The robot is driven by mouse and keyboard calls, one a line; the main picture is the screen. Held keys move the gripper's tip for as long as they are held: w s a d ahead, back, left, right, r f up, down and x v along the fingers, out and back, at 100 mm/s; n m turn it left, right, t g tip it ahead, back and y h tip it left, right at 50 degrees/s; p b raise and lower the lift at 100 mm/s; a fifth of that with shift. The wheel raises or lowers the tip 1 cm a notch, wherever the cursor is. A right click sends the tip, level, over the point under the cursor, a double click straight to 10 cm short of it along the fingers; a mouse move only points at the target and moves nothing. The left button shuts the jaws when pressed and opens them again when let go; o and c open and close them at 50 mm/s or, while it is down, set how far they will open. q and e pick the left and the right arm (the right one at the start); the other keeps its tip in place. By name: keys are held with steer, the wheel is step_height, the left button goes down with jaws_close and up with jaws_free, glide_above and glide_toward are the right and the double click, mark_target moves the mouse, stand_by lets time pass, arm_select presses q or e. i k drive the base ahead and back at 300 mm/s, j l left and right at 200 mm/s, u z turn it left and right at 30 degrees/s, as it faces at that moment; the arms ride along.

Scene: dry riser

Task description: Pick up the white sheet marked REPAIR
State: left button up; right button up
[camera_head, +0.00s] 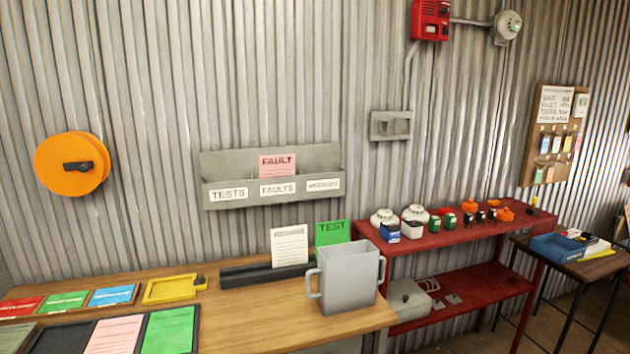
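A white sheet (289,247) stands upright in a long black holder (250,274) at the back of the wooden bench. Its heading is too small to read, so I cannot tell if it says REPAIR. A green sheet marked TEST (331,232) stands to its right, partly behind a grey two-handled bin (349,277). A pink sheet marked FAULT (278,166) sits in the grey wall rack (219,165), above the FAULTS label. Neither of my grippers is in view.
The wooden bench (262,317) holds coloured cards, a yellow frame (170,289) and a black tray (203,334) with pink and green sheets. A red shelf (455,239) with detectors stands right. An orange reel (72,164) hangs left. The bench front-middle is clear.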

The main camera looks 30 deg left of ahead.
mark_target(289, 245)
steer(key=u, duration=1.25)
